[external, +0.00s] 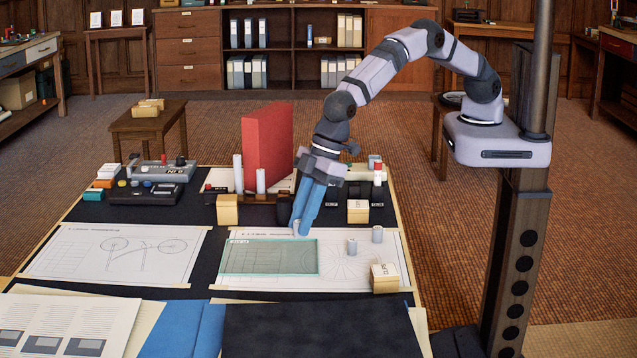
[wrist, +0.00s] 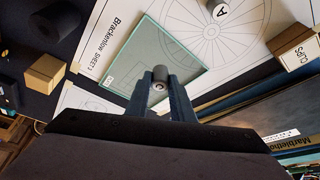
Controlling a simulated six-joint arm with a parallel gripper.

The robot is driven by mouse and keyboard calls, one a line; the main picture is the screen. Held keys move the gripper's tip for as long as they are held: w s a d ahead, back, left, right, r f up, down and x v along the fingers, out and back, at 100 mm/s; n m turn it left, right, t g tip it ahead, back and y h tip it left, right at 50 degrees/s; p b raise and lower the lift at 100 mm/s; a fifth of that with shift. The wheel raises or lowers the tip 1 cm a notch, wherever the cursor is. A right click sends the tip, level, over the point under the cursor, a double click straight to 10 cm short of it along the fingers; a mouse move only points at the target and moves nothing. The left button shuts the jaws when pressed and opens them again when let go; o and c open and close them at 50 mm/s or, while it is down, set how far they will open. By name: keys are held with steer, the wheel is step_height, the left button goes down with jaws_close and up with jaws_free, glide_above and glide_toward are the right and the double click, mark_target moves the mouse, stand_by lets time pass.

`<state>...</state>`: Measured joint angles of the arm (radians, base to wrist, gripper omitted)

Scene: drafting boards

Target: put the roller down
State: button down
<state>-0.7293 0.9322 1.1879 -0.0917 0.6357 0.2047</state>
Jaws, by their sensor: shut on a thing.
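My gripper (external: 300,229) is shut on a small grey roller, and its blue fingers point down. In the wrist view the roller (wrist: 159,74) sits between the tips of my gripper (wrist: 160,90). In the external view the fingers mostly cover it. It is over the greenish glass sheet (external: 262,262), close to that sheet's far right corner. The glass also shows in the wrist view (wrist: 135,62). I cannot tell whether the roller touches the glass or hangs just above it.
Two short grey cylinders (external: 352,247) (external: 377,234) stand right of the glass on the drawing sheet (external: 385,262). A clips box (external: 385,278) is at the near right. A tall red block (external: 267,150) stands behind my gripper. The left drawing (external: 115,255) is clear.

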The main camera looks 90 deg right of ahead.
steer(key=shift+f+p, duration=0.4)
steer(key=shift+f, duration=1.5)
steer(key=shift+f, duration=0.15)
steer(key=c, duration=1.5)
jaws_free()
steer(key=shift+c, duration=0.2)
steer(key=shift+r, duration=0.25)
steer(key=b+v, duration=0.2)
steer(key=v, duration=0.9)
steer(key=shift+s+r, duration=0.25)
steer(key=shift+r, duration=0.1)
